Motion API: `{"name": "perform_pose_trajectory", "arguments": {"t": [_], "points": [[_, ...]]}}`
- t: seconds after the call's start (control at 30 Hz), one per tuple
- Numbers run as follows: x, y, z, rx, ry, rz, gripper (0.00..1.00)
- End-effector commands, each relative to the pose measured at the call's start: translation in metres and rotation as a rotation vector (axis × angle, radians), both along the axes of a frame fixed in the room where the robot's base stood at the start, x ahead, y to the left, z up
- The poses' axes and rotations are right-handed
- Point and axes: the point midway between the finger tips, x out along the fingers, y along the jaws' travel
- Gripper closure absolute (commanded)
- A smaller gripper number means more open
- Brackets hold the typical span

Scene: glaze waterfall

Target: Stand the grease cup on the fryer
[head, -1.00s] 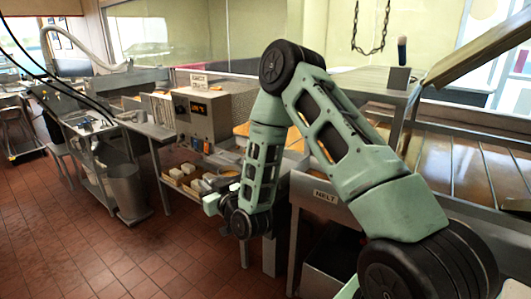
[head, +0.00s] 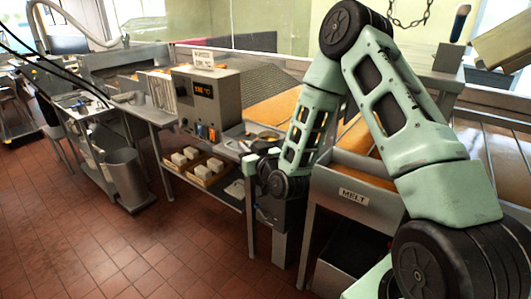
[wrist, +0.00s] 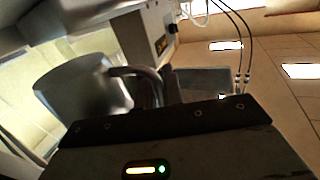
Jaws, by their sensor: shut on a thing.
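The grease cup (wrist: 75,90) is a grey metal cup with a curved handle, large and slightly blurred at the left of the wrist view. It looks tilted in that view. My gripper (wrist: 150,88) is shut on its handle; the fingertips are mostly hidden behind the dark gripper body. In the head view my gripper (head: 248,165) is beside the right end of the bench, pointing left, and the cup is hard to make out there. The grey box with a lit temperature display (head: 205,95), which seems to be the fryer's control box, stands just beyond; it also shows in the wrist view (wrist: 150,40).
A low shelf below the bench holds wooden trays of white blocks (head: 205,170). The MELT unit (head: 352,195) is close to my arm on the right. The floor at front left is clear.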

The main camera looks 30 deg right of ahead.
Motion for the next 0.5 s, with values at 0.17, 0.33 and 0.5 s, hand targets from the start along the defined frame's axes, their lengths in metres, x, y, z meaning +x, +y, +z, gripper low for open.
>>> {"name": "perform_pose_trajectory", "arguments": {"t": [0.17, 0.33, 0.5], "points": [[0.007, -0.022, 0.007, 0.003, -0.007, -0.013, 1.0], [0.012, -0.047, 0.016, -0.003, -0.008, -0.023, 1.0], [0.014, -0.073, 0.028, -0.02, -0.006, -0.031, 1.0]]}}
